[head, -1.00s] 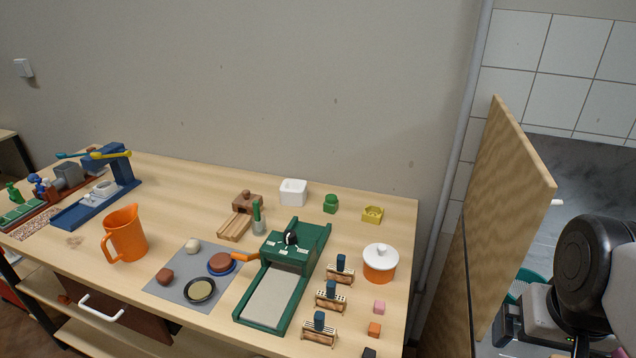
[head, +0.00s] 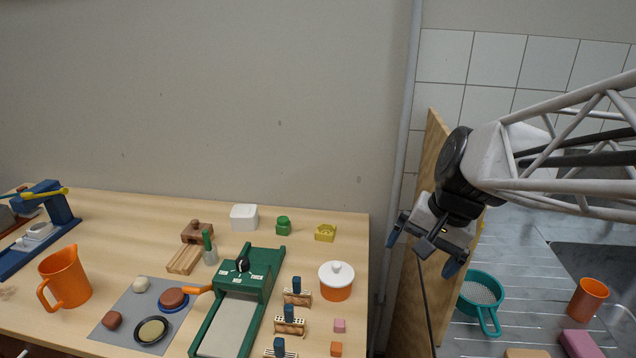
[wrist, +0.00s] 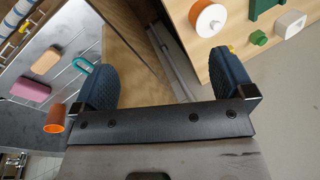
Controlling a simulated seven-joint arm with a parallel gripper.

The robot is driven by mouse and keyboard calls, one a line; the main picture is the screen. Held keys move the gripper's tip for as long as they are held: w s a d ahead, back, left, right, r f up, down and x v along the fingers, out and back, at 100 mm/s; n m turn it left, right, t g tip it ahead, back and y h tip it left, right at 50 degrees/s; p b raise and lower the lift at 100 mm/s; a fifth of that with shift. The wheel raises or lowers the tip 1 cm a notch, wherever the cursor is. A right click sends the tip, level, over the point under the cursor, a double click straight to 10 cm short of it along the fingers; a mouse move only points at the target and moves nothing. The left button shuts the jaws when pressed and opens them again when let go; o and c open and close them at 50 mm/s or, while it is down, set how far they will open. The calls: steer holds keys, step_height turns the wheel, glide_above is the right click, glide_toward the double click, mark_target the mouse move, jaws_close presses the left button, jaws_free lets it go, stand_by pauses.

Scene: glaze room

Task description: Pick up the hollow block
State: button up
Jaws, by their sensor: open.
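No single thing is plainly the hollow block. Small perforated tan blocks with blue tops, one of them (head: 290,327), stand in a row right of the green press. A yellow block with a recess in its top (head: 325,233) lies near the table's back right, beside a green piece (head: 283,225). My gripper (head: 424,250) is open and empty, in the air right of the table by the wooden panel. In the wrist view, the right finger partly hides the yellow block (wrist: 232,48).
An upright wooden panel (head: 437,160) separates the table from the sink side, near my gripper. An orange pot with white lid (head: 336,281) and the green press (head: 250,268) crowd the table's right part. A teal strainer (head: 482,292) and orange cup (head: 588,297) lie beyond the panel.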

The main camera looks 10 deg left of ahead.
steer(key=w+a+f+m+g+y, duration=0.1)
steer(key=w+a+f+m+y, duration=0.15)
steer(key=w+a, duration=0.85)
steer(key=w+a+f+m+g+y, duration=0.1)
steer(key=w+a+f+m+y, duration=0.15)
steer(key=w+a, duration=0.8)
steer(key=m+g+y, duration=0.1)
steer(key=m+y, duration=0.4)
steer(key=m, duration=0.2)
glide_toward(246, 210)
steer(key=shift+x, duration=0.85)
steer(key=shift+a+f+m, duration=0.15)
steer(key=shift+a+m, duration=0.1)
steer(key=shift+m, duration=0.05)
steer(key=shift+x, duration=1.3)
steer(key=shift+x, duration=2.5)
